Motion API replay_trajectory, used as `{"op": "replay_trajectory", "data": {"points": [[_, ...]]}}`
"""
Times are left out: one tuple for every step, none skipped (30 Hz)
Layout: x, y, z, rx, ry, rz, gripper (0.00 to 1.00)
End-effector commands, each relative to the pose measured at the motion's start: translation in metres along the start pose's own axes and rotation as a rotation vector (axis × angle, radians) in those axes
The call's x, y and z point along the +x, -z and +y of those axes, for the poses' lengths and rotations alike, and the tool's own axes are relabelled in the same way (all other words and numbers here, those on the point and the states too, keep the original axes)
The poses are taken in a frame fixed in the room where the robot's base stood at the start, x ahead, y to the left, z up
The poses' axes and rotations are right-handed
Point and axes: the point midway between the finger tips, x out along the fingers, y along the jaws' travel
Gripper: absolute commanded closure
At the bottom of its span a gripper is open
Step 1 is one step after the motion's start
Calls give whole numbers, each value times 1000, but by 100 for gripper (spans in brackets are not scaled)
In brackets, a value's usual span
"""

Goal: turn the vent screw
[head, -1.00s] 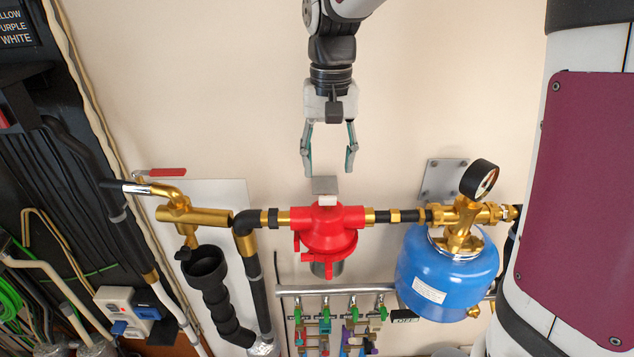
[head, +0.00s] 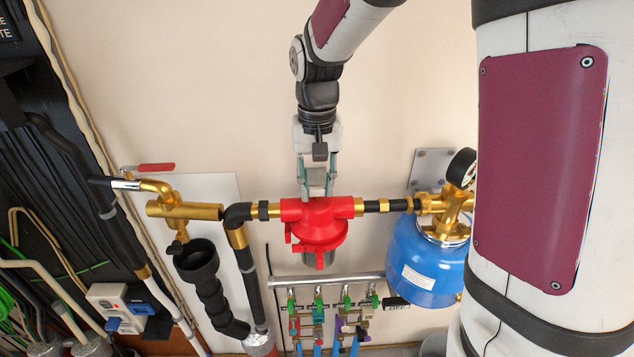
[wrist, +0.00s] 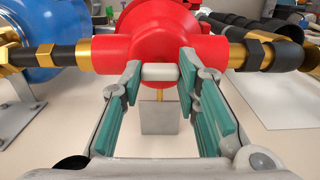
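A red valve body (head: 318,228) sits in the pipe line on the wall; it fills the top of the wrist view (wrist: 160,48). A small pale bar, which looks like the vent screw (wrist: 160,72), projects from its near side. My gripper (head: 316,196) has come down to the top of the red body. In the wrist view my two teal-padded fingertips (wrist: 160,75) stand on either side of the pale bar and appear to touch its ends. A grey block (wrist: 160,117) with a thin brass stem shows between the fingers. The screw is hidden in the head view.
A brass fitting with a gauge (head: 462,168) and a blue tank (head: 425,262) stand to the right. A red-handled brass tap (head: 155,168) is at left. Several small green valves (head: 346,300) hang below. The wall above is bare.

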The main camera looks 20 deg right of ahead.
Motion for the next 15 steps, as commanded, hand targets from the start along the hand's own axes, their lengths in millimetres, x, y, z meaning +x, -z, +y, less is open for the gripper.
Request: {"op": "replay_trajectory", "data": {"points": [[0,0,0,0,0,0,93],[0,0,0,0,0,0,98],[0,0,0,0,0,0,98],[0,0,0,0,0,0,98],[0,0,0,0,0,0,98],[0,0,0,-1,0,0,98],[0,0,0,-3,0,0,98],[0,0,0,-6,0,0,98],[0,0,0,-11,0,0,98],[0,0,0,-16,0,0,98],[0,0,0,-23,0,0,98],[0,0,0,-36,0,0,98],[0,0,0,-47,0,0,98],[-1,0,0,-60,0,0,98],[-1,0,0,-80,0,0,98]]}}
